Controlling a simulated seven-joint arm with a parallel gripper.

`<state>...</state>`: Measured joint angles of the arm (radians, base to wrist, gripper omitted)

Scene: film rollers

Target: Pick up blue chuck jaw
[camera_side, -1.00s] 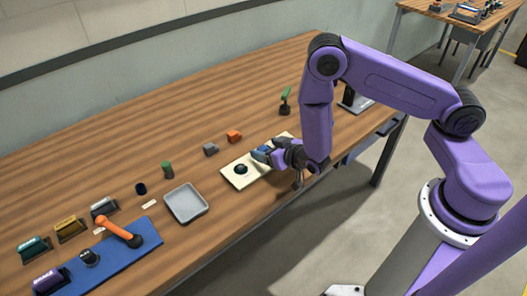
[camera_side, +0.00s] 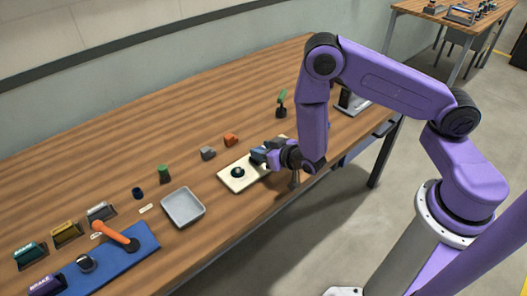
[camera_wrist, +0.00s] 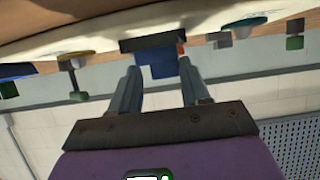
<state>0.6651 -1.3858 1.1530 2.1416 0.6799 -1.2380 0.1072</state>
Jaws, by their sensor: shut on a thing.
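The blue chuck jaw (camera_side: 257,155) is at my gripper's fingertips in the side view, over the right part of a cream plate (camera_side: 232,180). In the wrist view the blue jaw (camera_wrist: 158,64) sits between the two grey fingers of my gripper (camera_wrist: 158,76), with a dark flat piece at its far end. My gripper (camera_side: 268,155) is shut on the jaw and lies nearly level, low over the plate. I cannot tell whether the jaw touches the plate.
A dark round part (camera_side: 237,172) stands on the plate left of the jaw. An orange block (camera_side: 231,140) and a grey block (camera_side: 208,153) lie behind it. A grey tray (camera_side: 183,207) and a blue mat (camera_side: 128,258) are to the left.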

